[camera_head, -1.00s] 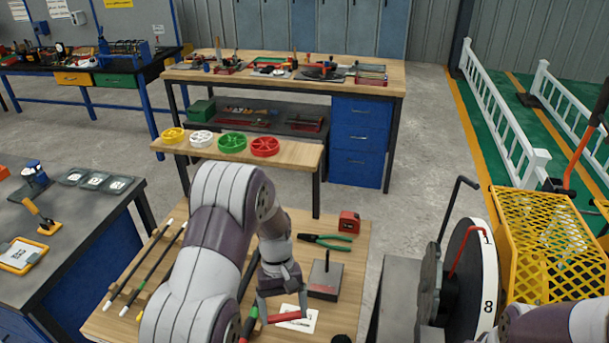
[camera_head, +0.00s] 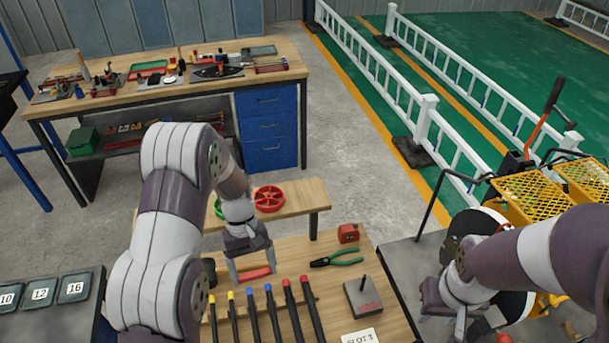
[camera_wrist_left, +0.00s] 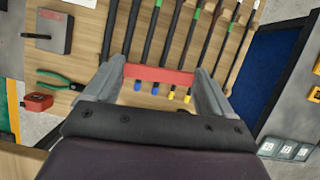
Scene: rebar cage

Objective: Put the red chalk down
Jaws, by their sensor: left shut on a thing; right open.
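The red chalk (camera_head: 256,273) is a short red stick gripped crosswise between the fingers of my left gripper (camera_head: 252,276). In the head view it is over the far left part of the wooden table (camera_head: 300,252), just beyond the bars' coloured ends. The left wrist view shows the chalk (camera_wrist_left: 160,74) spanning both fingers of the left gripper (camera_wrist_left: 160,85). I cannot tell whether the chalk touches the table. My right gripper (camera_head: 444,315) is open at the right, by the wheel on the grey bench.
Several dark bars (camera_head: 272,310) with yellow, blue and red ends lie side by side. Right of them are green pliers (camera_head: 337,259), a red tape measure (camera_head: 348,233), a grey block with a pin (camera_head: 363,297) and a white card (camera_head: 362,336). A low shelf holds a red wheel (camera_head: 268,199).

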